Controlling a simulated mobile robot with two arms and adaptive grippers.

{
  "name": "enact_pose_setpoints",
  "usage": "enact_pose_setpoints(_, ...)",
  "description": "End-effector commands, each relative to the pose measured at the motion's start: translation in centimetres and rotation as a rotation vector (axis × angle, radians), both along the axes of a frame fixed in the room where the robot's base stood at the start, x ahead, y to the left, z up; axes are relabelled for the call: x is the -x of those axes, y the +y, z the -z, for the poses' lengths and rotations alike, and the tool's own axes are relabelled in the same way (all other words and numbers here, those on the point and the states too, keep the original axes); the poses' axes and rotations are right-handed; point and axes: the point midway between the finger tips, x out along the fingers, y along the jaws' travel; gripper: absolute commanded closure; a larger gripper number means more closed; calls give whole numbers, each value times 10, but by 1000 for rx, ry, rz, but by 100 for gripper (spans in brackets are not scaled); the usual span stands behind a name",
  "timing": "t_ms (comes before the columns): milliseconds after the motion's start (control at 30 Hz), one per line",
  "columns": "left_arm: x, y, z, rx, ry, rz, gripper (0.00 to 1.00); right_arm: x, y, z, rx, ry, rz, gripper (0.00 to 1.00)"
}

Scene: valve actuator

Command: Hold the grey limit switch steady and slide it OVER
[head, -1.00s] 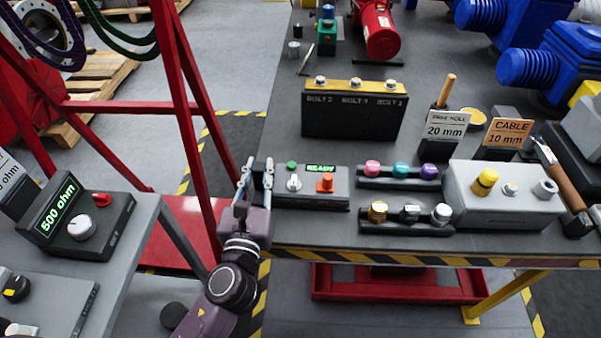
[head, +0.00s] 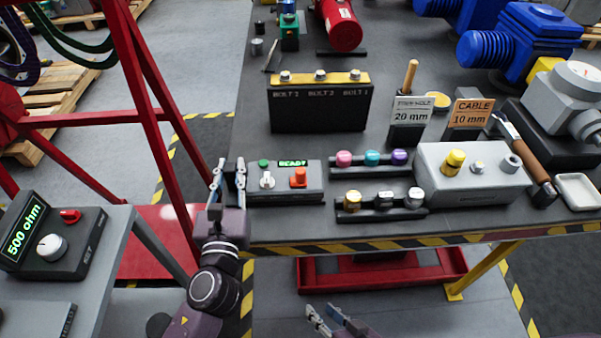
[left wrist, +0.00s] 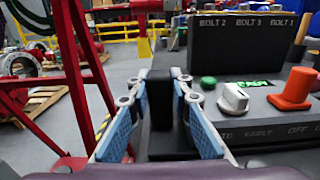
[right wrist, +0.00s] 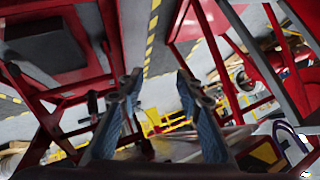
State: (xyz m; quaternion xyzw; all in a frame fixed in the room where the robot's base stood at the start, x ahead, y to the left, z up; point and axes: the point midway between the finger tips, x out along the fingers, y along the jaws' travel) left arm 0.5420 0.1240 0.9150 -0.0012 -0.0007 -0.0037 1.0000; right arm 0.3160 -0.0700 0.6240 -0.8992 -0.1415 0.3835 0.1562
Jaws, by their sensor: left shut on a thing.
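A grey switch box (head: 284,193) with a lit READY display lies at the table's front left. Its pale grey knob (head: 267,180) shows larger in the left wrist view (left wrist: 233,98), with an orange knob (left wrist: 293,90) to its right. Lettering below the knobs partly reads EARLY and OFF. My left gripper (head: 228,168) is at the box's left end, shut on a dark upright piece (left wrist: 161,115); I cannot tell how it joins the box. My right gripper (head: 325,310) is open and empty, low in front of the table and apart from the box.
Behind the box stands a black bolt block (head: 320,105). To its right are racks with coloured knobs (head: 371,165) and a grey box with a yellow knob (head: 470,180). The striped table edge (head: 350,245) lies between my right gripper and the box. A red frame (head: 150,110) stands at left.

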Motion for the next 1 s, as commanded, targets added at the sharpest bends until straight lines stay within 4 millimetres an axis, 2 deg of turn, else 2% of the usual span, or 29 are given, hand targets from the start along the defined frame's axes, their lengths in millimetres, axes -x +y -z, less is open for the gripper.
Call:
enact_pose_setpoints(33,2,-1,6,2,12,2,100,-5,5,-24,-31,-30,4,68)
enact_pose_setpoints(367,2,-1,7,3,14,2,100,-29,29,-189,-271,-207,59,68)
enact_pose_setpoints(433,2,-1,7,3,14,2,100,-38,33,-234,-411,-238,135,68)
enact_pose_setpoints(500,2,-2,7,3,14,3,100,-51,32,-271,-567,-264,236,68)
enact_pose_setpoints(567,2,-2,7,3,14,3,100,-63,27,-294,-658,-301,315,68)
enact_pose_setpoints(667,2,-2,7,3,15,3,100,-73,19,-300,-586,-390,334,68)
enact_pose_setpoints(1000,2,-1,8,3,16,2,100,-83,9,-297,-78,-671,182,68)
